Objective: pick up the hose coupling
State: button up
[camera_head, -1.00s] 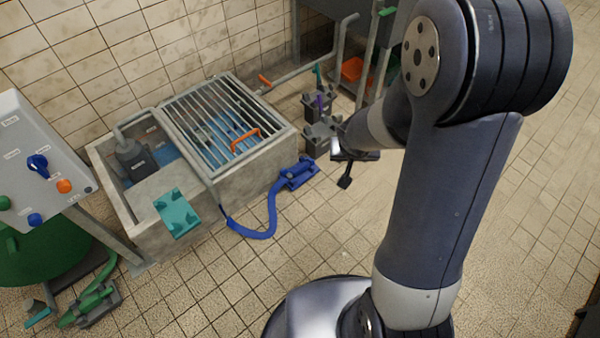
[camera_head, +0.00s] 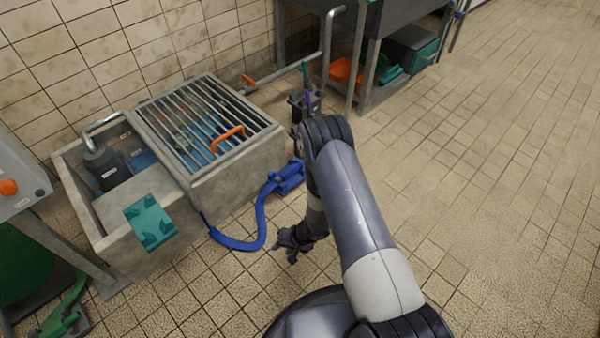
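A blue hose (camera_head: 262,218) runs from the concrete sump across the floor to a blue fitting (camera_head: 287,177) on the floor by the sump's right corner. The fitting looks like a hose coupling in a holder; its details are too small to tell. A green hose fitting (camera_head: 62,325) lies at the lower left. My gripper (camera_head: 283,252) hangs low over the tiles, right of the blue hose's bend and nearer the camera than the blue fitting. It appears apart from both. Its fingers are small and dark, so their opening is unclear. My arm covers the floor just right of the blue fitting.
A grey panel (camera_head: 20,180) stands left. A bench (camera_head: 385,25) stands behind. The floor at right is clear.

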aim_at(291, 170)
jog(key=j+z, duration=0.1)
jog(key=z, duration=0.35)
jog(key=i+j+z, duration=0.1)
jog(key=z, duration=0.35)
jog(key=j+z, duration=0.1)
jog(key=z, duration=0.4)
jog(key=i+j, duration=0.1)
jog(key=j, duration=1.15)
jog(key=i+j, duration=0.15)
jog(key=j, duration=0.45)
